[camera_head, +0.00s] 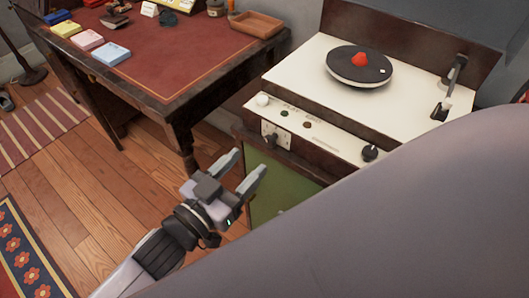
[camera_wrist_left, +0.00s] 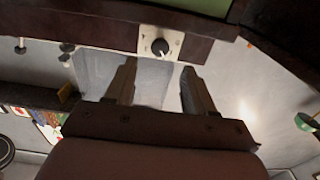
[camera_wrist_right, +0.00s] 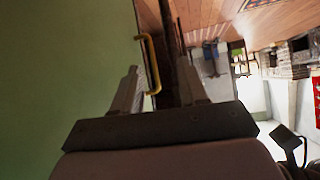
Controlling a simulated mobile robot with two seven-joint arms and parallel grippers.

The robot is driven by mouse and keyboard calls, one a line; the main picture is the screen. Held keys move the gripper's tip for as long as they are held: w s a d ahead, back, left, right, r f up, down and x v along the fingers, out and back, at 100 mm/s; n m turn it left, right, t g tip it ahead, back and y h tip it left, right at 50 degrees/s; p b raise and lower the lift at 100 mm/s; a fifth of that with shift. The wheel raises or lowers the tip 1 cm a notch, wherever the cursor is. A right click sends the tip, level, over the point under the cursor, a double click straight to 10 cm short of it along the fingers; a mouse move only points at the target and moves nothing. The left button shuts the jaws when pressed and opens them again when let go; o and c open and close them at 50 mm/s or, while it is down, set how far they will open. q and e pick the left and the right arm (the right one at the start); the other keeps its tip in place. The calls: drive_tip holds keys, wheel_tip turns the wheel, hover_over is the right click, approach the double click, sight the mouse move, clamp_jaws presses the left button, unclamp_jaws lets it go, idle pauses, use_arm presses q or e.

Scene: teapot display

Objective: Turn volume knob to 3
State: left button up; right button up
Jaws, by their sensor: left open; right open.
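A cream record player (camera_head: 300,70) stands on a wooden cabinet. A knob on a pale square plate (camera_head: 275,135) sits on the cabinet's dark front; I cannot read its marks or tell whether it is the volume knob. It also shows as a dark round knob with a light pointer in the left wrist view (camera_wrist_left: 160,46). A black knob (camera_head: 370,153) is on the player's front panel at right. My left gripper (camera_head: 249,162) is open and empty, in front of and below the plate knob, apart from it. My right gripper (camera_wrist_right: 158,72) is open and empty, hidden in the head view.
A black turntable (camera_head: 345,79) carries a red object (camera_head: 360,59). The cabinet has a green door (camera_head: 280,193). A yellow handle (camera_wrist_right: 150,62) on a green surface is close to my right fingers. A desk (camera_head: 170,60) with books stands at left; open floor lies before it.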

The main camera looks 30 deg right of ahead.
sight(268, 142)
use_arm(q)
drive_tip(key=shift+b+x, duration=0.55)
drive_tip(key=shift+x, duration=2.9)
clamp_jaws()
